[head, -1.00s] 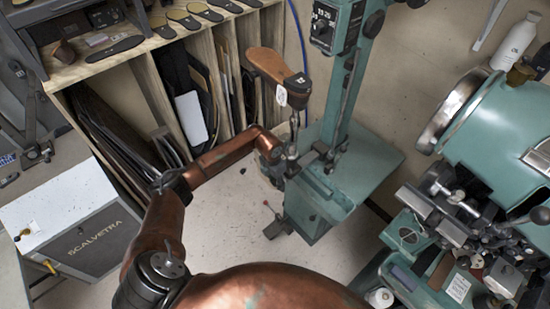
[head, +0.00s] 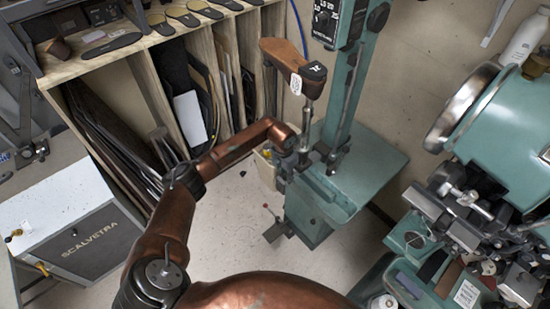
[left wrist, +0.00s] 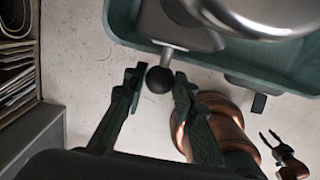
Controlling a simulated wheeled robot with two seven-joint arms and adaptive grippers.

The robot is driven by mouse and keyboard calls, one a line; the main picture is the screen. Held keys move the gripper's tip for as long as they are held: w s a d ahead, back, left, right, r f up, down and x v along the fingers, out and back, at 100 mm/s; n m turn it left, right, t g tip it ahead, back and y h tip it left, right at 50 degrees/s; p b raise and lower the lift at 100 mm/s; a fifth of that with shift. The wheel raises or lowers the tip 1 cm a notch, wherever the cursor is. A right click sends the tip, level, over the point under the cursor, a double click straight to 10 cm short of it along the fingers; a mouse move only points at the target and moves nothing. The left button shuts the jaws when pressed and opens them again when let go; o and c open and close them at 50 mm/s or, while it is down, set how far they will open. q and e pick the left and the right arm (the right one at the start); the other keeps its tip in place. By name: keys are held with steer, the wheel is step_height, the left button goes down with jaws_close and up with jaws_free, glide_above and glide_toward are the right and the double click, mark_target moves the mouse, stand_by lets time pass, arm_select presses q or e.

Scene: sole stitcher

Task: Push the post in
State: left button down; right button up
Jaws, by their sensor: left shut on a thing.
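The post (head: 306,118) is a slim metal rod at the front of the green machine (head: 375,165), carrying a brown shoe-shaped head (head: 290,58) with a dark toe and white label. It stands close to the machine's green column (head: 347,100), nearly upright. My left gripper (head: 284,176) is low beside the post's base; its fingertips are hard to see there. My right gripper (left wrist: 271,140) shows small in that view, apparently open and empty.
A wooden rack (head: 213,60) with soles and boards stands behind on the left. A grey cabinet (head: 80,240) is at lower left, and a bulky green machine (head: 490,130) crowds the right. Bare floor (head: 235,220) lies between.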

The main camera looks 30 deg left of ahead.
mark_target(298, 167)
arm_select(q)
steer(key=shift+w+d+f+b, duration=0.1)
steer(key=shift+w+d+b, duration=0.3)
steer(key=shift+w+b, duration=0.55)
steer(key=shift+w+d+r+b, duration=0.1)
steer(key=shift+w+d+b, duration=0.3)
steer(key=shift+w+b, duration=0.55)
steer(key=shift+w+d+f+b, duration=0.1)
steer(key=shift+w+d+b, duration=0.3)
steer(key=shift+w+b, duration=0.55)
steer(key=shift+w, duration=0.25)
arm_select(e)
steer(key=f, duration=0.2)
steer(key=s+f, duration=0.1)
steer(key=f, duration=0.2)
steer(key=shift+s+f, duration=0.3)
steer(key=shift+s, duration=0.1)
arm_select(q)
steer(key=c, duration=1.4)
jaws_free()
steer(key=shift+c, duration=0.2)
steer(key=shift+o, duration=0.2)
steer(key=shift+d, duration=0.1)
steer(key=shift+p, duration=0.3)
arm_select(e)
steer(key=shift+r, duration=0.1)
